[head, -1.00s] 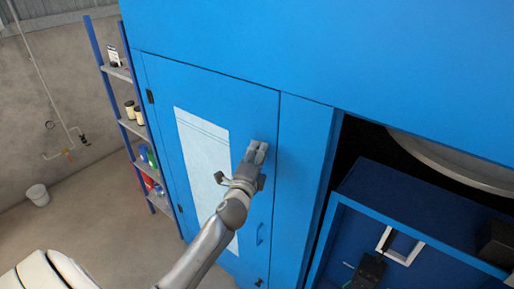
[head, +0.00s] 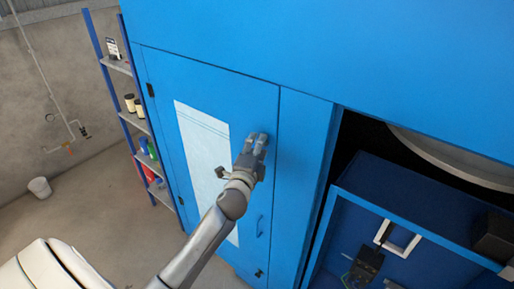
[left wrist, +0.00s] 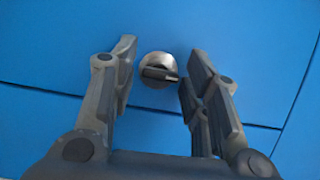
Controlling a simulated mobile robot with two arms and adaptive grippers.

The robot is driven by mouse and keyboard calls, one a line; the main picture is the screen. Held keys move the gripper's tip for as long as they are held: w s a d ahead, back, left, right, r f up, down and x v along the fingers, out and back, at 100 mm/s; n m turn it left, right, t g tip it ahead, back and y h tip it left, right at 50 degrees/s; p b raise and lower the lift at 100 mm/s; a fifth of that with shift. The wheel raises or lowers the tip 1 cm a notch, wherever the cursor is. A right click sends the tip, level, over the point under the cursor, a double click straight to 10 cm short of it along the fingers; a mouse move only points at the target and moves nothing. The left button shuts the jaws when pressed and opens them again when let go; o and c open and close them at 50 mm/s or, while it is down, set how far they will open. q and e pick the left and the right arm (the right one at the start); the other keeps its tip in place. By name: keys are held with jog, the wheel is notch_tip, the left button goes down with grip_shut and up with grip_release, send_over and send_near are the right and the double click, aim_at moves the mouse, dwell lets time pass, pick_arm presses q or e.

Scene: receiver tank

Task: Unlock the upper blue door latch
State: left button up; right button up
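The upper blue door latch shows in the left wrist view as a round silver knob with a dark turn lever (left wrist: 158,70). The lever lies nearly level, tilted slightly down to the right. My left gripper (left wrist: 160,53) is open, one finger on each side of the latch. The right finger is close to the lever's end; I cannot tell whether they touch. In the head view my left gripper (head: 256,144) is at the right edge of the blue door (head: 258,105) and hides the latch. My right gripper is not in view.
The door carries a pale sheet (head: 203,150), a blue handle (head: 260,226) and a small dark lower latch (head: 258,273). A shelf rack (head: 125,115) with several items stands left. An open bay with a dark blue box (head: 410,200) is at the right.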

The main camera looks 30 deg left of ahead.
pick_arm(q)
jog(key=shift+o, duration=0.2)
jog(key=v, duration=1.2)
dwell(0.4)
